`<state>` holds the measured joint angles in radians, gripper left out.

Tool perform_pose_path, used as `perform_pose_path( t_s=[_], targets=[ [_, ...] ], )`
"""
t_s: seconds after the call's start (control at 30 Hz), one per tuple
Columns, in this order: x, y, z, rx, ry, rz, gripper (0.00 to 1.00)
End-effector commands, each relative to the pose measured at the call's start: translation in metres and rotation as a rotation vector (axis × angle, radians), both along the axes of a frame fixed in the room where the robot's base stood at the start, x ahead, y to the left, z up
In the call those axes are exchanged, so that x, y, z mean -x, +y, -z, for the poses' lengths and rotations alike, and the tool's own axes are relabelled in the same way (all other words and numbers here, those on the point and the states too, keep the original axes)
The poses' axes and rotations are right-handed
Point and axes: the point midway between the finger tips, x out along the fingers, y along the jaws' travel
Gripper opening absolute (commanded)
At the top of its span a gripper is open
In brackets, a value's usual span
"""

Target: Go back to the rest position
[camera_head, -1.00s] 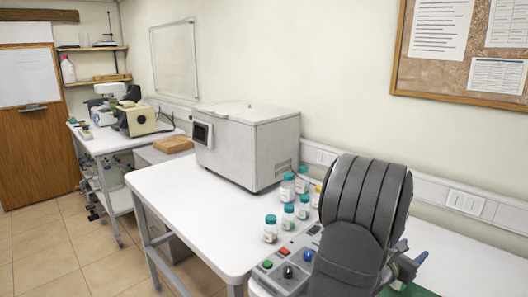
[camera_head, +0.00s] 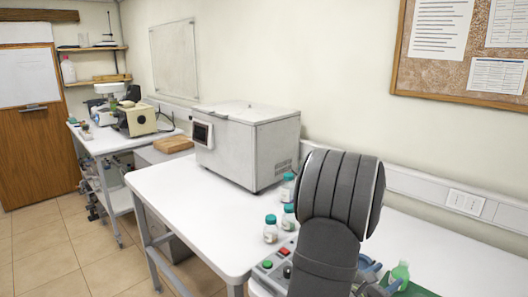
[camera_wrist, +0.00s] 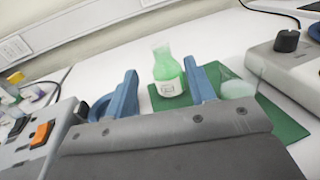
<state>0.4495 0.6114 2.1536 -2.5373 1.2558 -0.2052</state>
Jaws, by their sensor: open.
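My gripper (camera_wrist: 160,95) shows in the wrist view as two blue fingers spread apart, with nothing held between them. A flask of green liquid with a white label (camera_wrist: 168,72) stands upright on a green mat (camera_wrist: 285,120), beyond the fingers. In the head view, my dark arm hides much of the right side. Only parts of the blue gripper (camera_head: 372,277) show there, with the green flask (camera_head: 399,275) just right of it.
Several teal-capped bottles (camera_head: 270,230) stand left of my arm, near a grey box machine (camera_head: 250,145). A control panel with buttons (camera_wrist: 35,140) is left of the gripper. Another device (camera_wrist: 295,60) stands to the right. The white table (camera_head: 190,200) is clear at front left.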

Motion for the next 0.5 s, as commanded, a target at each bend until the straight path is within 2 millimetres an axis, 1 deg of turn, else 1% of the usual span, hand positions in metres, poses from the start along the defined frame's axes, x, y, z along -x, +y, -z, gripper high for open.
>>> perform_pose_path(
  t_s=[0.03,0.1,0.5],
  targets=[
    [0.006,0.010,0.000,0.001,0.001,-0.002,0.50],
    [-0.003,-0.007,0.000,0.001,-0.002,0.004,0.50],
    [-0.046,-0.077,0.000,0.000,-0.001,0.004,0.50]
  ],
)
